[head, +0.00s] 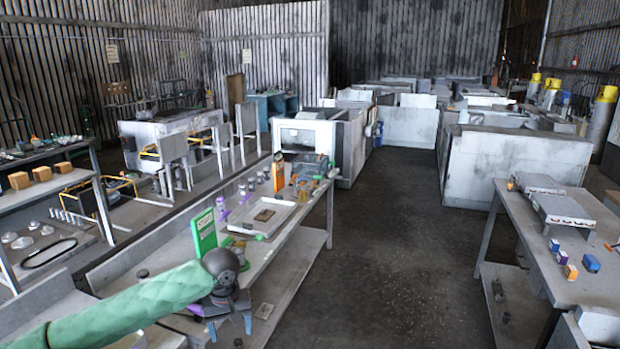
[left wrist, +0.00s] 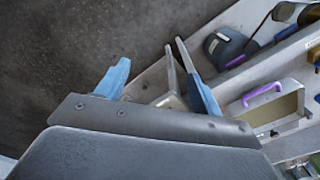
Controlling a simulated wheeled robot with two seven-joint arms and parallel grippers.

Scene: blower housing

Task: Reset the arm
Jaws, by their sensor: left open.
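My left arm in its green sleeve (head: 130,305) reaches in from the lower left of the head view. My left gripper (head: 230,326) hangs at the near end of the middle workbench, with its blue-tipped fingers spread and nothing between them. In the left wrist view the gripper (left wrist: 158,88) also shows open and empty, its two blue fingers wide apart. Dark floor lies on the left of that view and bench items lie on the right. My right gripper does not show.
A right-hand table (head: 530,238) holds grey parts and small boxes. The dark aisle (head: 400,230) between them is clear.

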